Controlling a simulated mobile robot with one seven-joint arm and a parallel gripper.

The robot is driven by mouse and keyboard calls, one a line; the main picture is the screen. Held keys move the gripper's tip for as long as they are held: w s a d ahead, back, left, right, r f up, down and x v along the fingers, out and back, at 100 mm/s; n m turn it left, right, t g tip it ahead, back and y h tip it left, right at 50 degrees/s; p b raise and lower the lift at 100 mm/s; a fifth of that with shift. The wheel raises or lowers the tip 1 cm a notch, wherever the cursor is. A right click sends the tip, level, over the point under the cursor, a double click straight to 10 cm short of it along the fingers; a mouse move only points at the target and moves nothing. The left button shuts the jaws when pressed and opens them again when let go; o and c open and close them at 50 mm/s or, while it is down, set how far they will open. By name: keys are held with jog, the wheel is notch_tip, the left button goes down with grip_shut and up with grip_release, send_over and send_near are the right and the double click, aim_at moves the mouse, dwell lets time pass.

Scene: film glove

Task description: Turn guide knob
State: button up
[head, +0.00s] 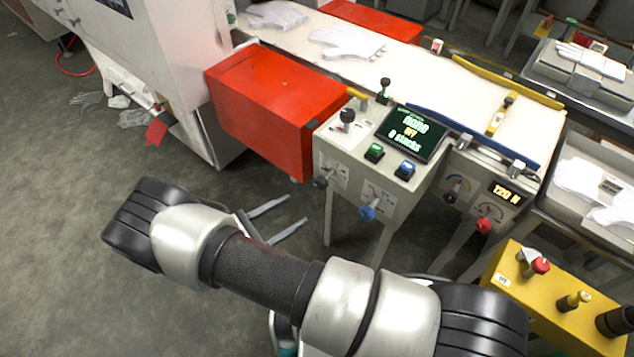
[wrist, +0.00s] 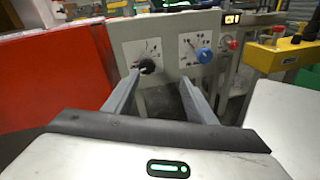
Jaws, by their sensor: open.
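The control cabinet front (head: 345,160) carries a black knob (head: 322,182) on the left and a blue knob (head: 367,212) to its right, each over a printed dial. I cannot read which one is the guide knob. The wrist view also shows the black knob (wrist: 147,66) and the blue knob (wrist: 204,55). My gripper (head: 296,209) is open and empty, left of the cabinet and apart from it. In the wrist view the fingers of my gripper (wrist: 160,77) point at the panel; the black knob appears just inside the left fingertip, the blue one right of the right fingertip.
A red box (head: 265,100) stands left of the cabinet. The top holds a screen (head: 410,132), green and blue buttons and small levers. A yellow control box (head: 550,300) stands front right.

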aim_at(318, 186)
jog(key=w+d+n+t, duration=0.1)
jog(key=w+d, duration=0.1)
jog(key=w, duration=0.2)
jog(key=w+d+f+n+t+y, duration=0.1)
jog(key=w+d, duration=0.2)
jog(key=w+d+f+n+t, duration=0.1)
jog(key=w+d, duration=0.2)
jog(key=w, duration=0.1)
jog(key=shift+w+d+f+y, duration=0.15)
jog(key=shift+w+d+y, duration=0.05)
jog(key=shift+w+y, duration=0.1)
jog(key=c, duration=1)
